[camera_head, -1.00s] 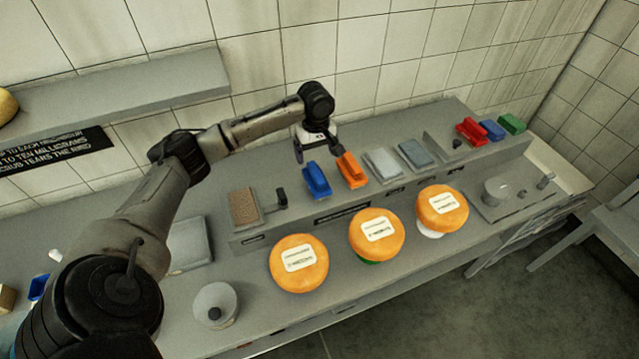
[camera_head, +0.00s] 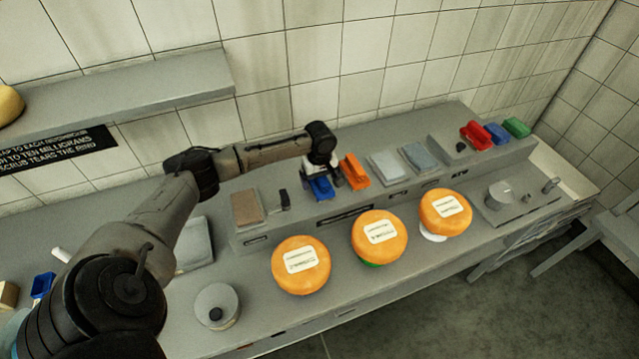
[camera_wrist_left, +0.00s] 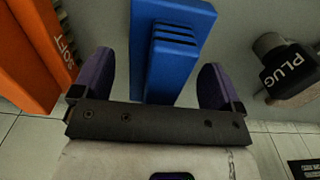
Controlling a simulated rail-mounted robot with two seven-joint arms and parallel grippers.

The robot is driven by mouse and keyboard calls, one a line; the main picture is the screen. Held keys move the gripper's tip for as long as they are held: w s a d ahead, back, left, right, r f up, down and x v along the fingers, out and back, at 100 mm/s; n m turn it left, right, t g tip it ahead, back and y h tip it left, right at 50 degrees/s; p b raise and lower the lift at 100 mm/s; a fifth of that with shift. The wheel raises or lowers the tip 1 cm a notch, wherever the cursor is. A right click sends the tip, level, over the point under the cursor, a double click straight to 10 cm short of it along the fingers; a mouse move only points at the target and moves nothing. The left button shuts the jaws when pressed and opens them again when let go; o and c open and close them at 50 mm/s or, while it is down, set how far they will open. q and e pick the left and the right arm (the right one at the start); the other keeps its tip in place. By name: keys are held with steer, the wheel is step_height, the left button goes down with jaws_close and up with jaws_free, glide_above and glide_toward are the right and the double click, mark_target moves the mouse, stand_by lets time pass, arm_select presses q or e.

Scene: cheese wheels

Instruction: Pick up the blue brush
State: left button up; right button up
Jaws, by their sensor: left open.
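The blue brush (camera_head: 320,188) stands on the raised grey shelf behind the cheese wheels. It also shows in the left wrist view (camera_wrist_left: 174,45), with a stepped blue body between the two fingers. My left gripper (camera_head: 322,178) is over the brush and partly hides it. In the left wrist view the open gripper (camera_wrist_left: 165,82) has one purple finger on each side of the brush. A gap shows on both sides, so the fingers seem apart from it. My right gripper is not in view.
An orange brush (camera_head: 354,172) stands close beside the blue one; it reads "SOFT" in the wrist view. A dark plug (camera_wrist_left: 290,70) is on the other side. Grey pads (camera_head: 386,167), a brown pad (camera_head: 247,207) and several orange cheese wheels (camera_head: 301,281) are near.

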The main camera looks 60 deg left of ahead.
arm_select(q)
steer(key=shift+f, duration=0.45)
steer(key=shift+c, duration=0.4)
steer(key=c, duration=1)
steer(key=shift+r, duration=0.15)
steer(key=shift+r, duration=0.45)
steer(key=r, duration=0.3)
steer(key=shift+d+r, duration=0.2)
steer(key=s+d+r, duration=0.1)
steer(key=d+r, duration=0.1)
steer(key=d, duration=0.1)
steer(key=s+d+r, duration=0.1)
steer(key=d+r, duration=0.1)
steer(key=d, duration=0.2)
steer(key=s+d+r, duration=0.1)
steer(key=d+r, duration=0.1)
steer(key=d, duration=0.1)
steer(key=shift+s+d+r+p, duration=0.25)
steer(key=shift+d+r+p, duration=0.05)
steer(key=shift+d+p, duration=0.05)
